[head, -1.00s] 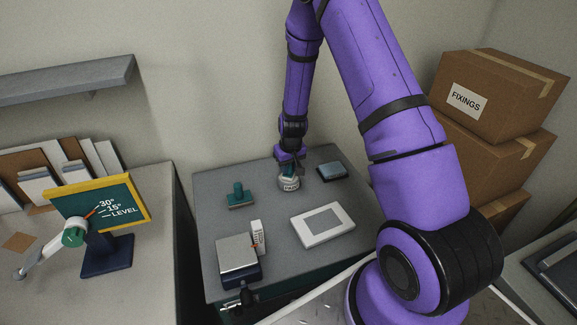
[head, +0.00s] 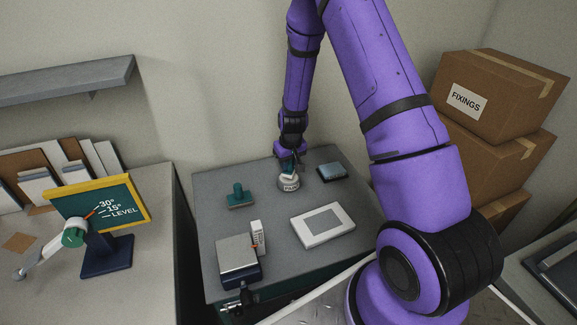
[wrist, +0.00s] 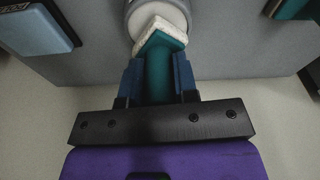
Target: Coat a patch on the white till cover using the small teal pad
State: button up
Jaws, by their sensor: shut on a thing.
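My gripper (head: 288,164) is shut on the small teal pad, above the round jar (head: 289,184) at the back of the grey table. In the wrist view, the small teal pad (wrist: 160,70) has a teal handle between the blue fingers and a pale working face. That face is at the opening of the jar (wrist: 150,8), which has whitish contents; I cannot tell if they touch. The white till cover (head: 329,238) lies flat on the table, right of centre, with a grey rectangle on its top. My gripper is behind it and apart from it.
A larger teal pad with a knob (head: 239,197) stands left of the jar. A blue-topped dark box (head: 332,170) lies to its right. A flat-topped scale (head: 238,252) and a white upright tag (head: 257,237) are at the front left. The table's middle is clear.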

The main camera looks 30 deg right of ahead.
jog(key=shift+r, duration=2.65)
jog(key=a+f, duration=0.3)
jog(key=a, duration=0.5)
jog(key=shift+s+a+f+n, duration=0.15)
jog(key=shift+s+f+n, duration=0.05)
jog(key=shift+f+n, duration=0.15)
